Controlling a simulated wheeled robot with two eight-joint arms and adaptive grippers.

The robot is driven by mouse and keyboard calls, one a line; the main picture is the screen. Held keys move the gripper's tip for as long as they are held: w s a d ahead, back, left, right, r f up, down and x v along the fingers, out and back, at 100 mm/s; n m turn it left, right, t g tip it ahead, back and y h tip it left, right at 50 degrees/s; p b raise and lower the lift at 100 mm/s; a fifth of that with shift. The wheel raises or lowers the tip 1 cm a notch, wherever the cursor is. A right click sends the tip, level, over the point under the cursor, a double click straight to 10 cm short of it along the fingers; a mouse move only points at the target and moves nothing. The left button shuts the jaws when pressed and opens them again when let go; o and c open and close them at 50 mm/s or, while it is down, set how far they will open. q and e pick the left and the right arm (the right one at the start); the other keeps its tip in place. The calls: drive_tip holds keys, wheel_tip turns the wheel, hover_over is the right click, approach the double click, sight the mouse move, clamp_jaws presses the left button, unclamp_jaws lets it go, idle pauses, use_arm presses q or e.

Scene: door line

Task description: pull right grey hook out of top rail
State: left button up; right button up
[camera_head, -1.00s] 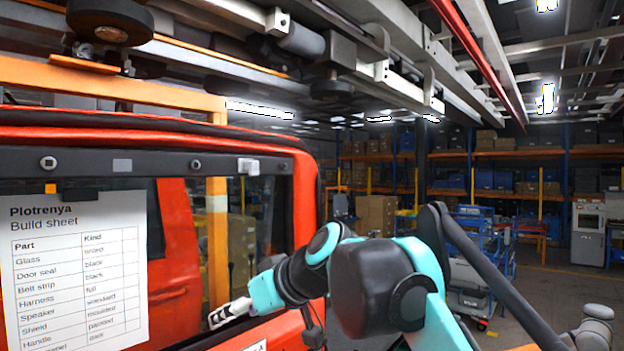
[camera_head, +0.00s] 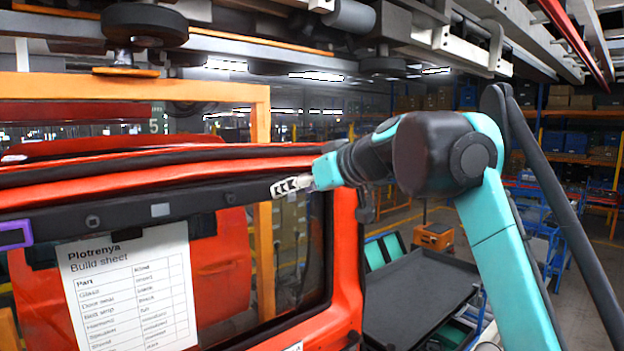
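The dark top rail (camera_head: 205,202) runs across the orange door's window opening, below the door's red upper edge. My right gripper (camera_head: 287,187) is at the right part of this rail, with its light fingers pointing left. The fingers look close together, but I cannot tell whether they are shut or hold anything. The right grey hook cannot be made out; the gripper covers that part of the rail. My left gripper is not in view.
A build sheet (camera_head: 130,285) hangs below the rail. A purple-framed piece (camera_head: 15,234) sits at the rail's left end. Overhead conveyor beams (camera_head: 420,35) hang close above. A dark-topped cart (camera_head: 415,295) stands right of the door, behind my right arm.

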drive_tip(key=x, duration=0.3)
drive_tip(key=shift+w+d, duration=0.1)
drive_tip(key=shift+w, duration=0.1)
drive_tip(key=shift+s, duration=0.1)
drive_tip(key=shift+c, duration=0.3)
clamp_jaws()
drive_tip(key=shift+f, duration=0.1)
idle(0.4)
drive_tip(key=shift+s, duration=0.1)
